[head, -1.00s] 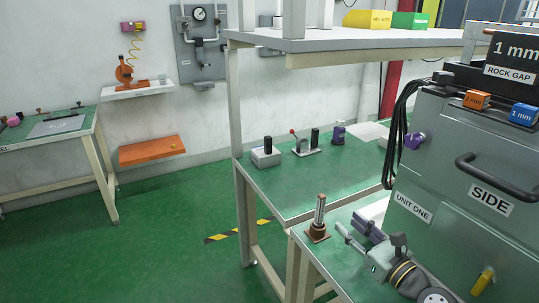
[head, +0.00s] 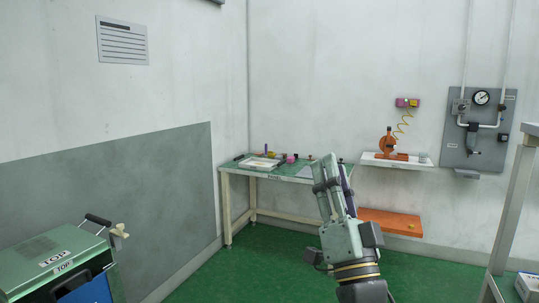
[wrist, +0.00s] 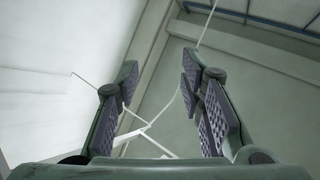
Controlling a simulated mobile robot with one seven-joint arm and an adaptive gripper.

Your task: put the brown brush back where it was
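I cannot make out a brown brush in either current view. My gripper (head: 325,170) is raised in front of the far green-topped table (head: 285,174) in the head view and hides part of its right end. In the wrist view my gripper (wrist: 163,85) points up at walls and ceiling. Its two padded fingers stand apart with nothing between them. Small items lie on the far table, among them a white tray (head: 259,164), a purple upright thing (head: 266,149) and a pink piece (head: 291,158); most are too small to name.
An orange shelf (head: 392,222) and a white shelf (head: 385,160) with an orange device (head: 388,142) hang on the back wall. A gauge panel (head: 478,130) is at right. A green cabinet (head: 50,250) stands at lower left. Green floor before the far table is clear.

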